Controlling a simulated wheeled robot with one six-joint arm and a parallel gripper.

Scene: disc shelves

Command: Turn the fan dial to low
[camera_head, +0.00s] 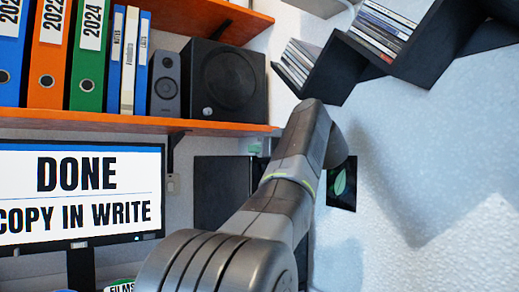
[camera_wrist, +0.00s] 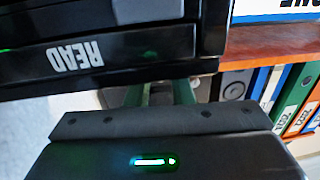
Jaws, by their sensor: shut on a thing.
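I cannot make out the fan or its dial in either view. In the head view my arm reaches up and away, and its far end is hidden behind its own links. In the wrist view my gripper (camera_wrist: 161,96) shows only in part, its fingers mostly hidden behind the dark wrist housing with a green light. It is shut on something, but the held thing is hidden. A black object with upside-down "READ" lettering (camera_wrist: 75,56) fills the upper left of the wrist view, just above the fingers.
A monitor (camera_head: 80,150) stands at the left. An orange shelf (camera_head: 120,121) above it holds binders (camera_head: 48,55) and black speakers (camera_head: 230,80). Dark zigzag wall shelves (camera_head: 435,45) with discs (camera_head: 385,25) hang at the upper right. Bare wall lies at the right.

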